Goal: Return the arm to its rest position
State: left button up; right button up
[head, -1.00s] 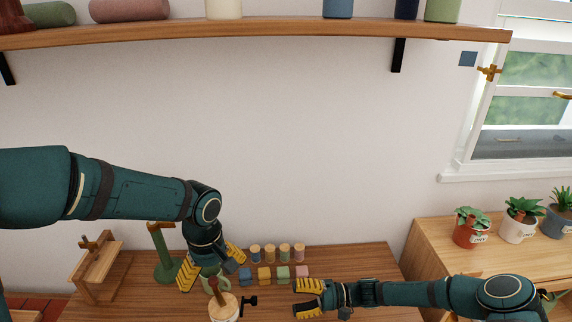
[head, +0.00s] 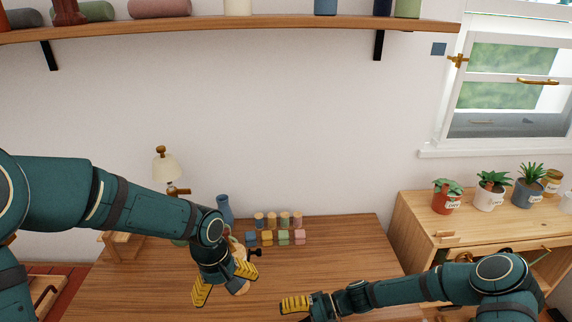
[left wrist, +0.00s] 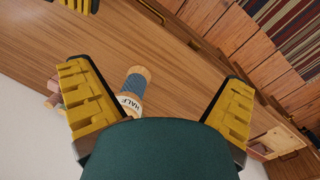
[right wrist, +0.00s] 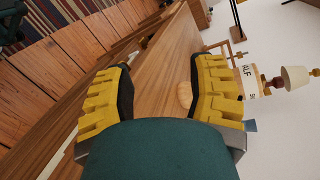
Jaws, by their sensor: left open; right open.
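My left gripper (head: 226,280) is open and empty over the wooden table (head: 330,265) in the head view. Its spread yellow fingers also frame the left wrist view (left wrist: 160,105). A blue and white cylinder labelled "HALF" (left wrist: 132,92) shows beyond and between those fingers. My right gripper (head: 297,308) is low at the front of the table, partly cut off by the frame edge. In the right wrist view (right wrist: 162,90) its fingers are apart with nothing held. A tan rounded piece (right wrist: 184,94) lies on the table beyond them. My left arm partly hides the items behind it.
Small coloured blocks and pegs (head: 276,230) stand at the table's back, near a blue vase (head: 225,210) and a lamp (head: 165,167). A side cabinet with potted plants (head: 490,190) stands right. A shelf (head: 230,27) spans the wall above. The table's middle right is clear.

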jog(key=s+f+h, duration=0.4)
pick_arm(q)
jog(key=s+d+f+m+t+h, duration=0.1)
jog(key=s+f+m, duration=0.1)
jog(key=s+f, duration=0.3)
jog(key=s+d+f+m+h, duration=0.1)
jog(key=s+f, duration=0.4)
jog(key=f, duration=0.9)
jog(key=shift+d+f+m+t, duration=0.15)
jog(key=shift+d+m+t, duration=0.25)
jog(key=shift+d, duration=0.1)
pick_arm(e)
jog(key=s+d+t+h, duration=0.4)
jog(key=s+d+h, duration=0.3)
jog(key=d, duration=0.2)
jog(key=shift+r+n, duration=0.15)
jog(key=shift+n, duration=0.25)
